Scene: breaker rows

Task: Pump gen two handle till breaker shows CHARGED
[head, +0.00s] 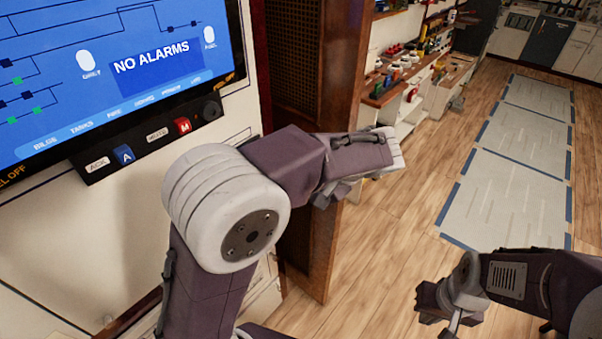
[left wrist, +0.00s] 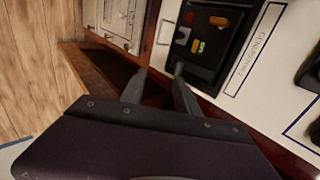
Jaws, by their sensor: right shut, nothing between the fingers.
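A black breaker (left wrist: 211,38) sits in a white panel in the left wrist view, with small orange, red, green and yellow marks on its face. Its indicator text and the sideways panel label (left wrist: 252,50) are too small to read, so I cannot tell whether it is gen two or shows CHARGED. My left gripper (left wrist: 158,88) is open, its two fingers apart and empty, with the right fingertip close to the breaker's lower left edge. Contact is unclear, and no handle can be made out. My right gripper (head: 440,306) is shut and empty over the floor in the head view.
A screen (head: 100,70) reading NO ALARMS is on the wall at left, above blue A and red M buttons (head: 183,125). A wooden door edge (head: 340,120) stands behind my left arm. Shelves (head: 405,75) hold small items. Grey floor mats (head: 510,195) lie at right.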

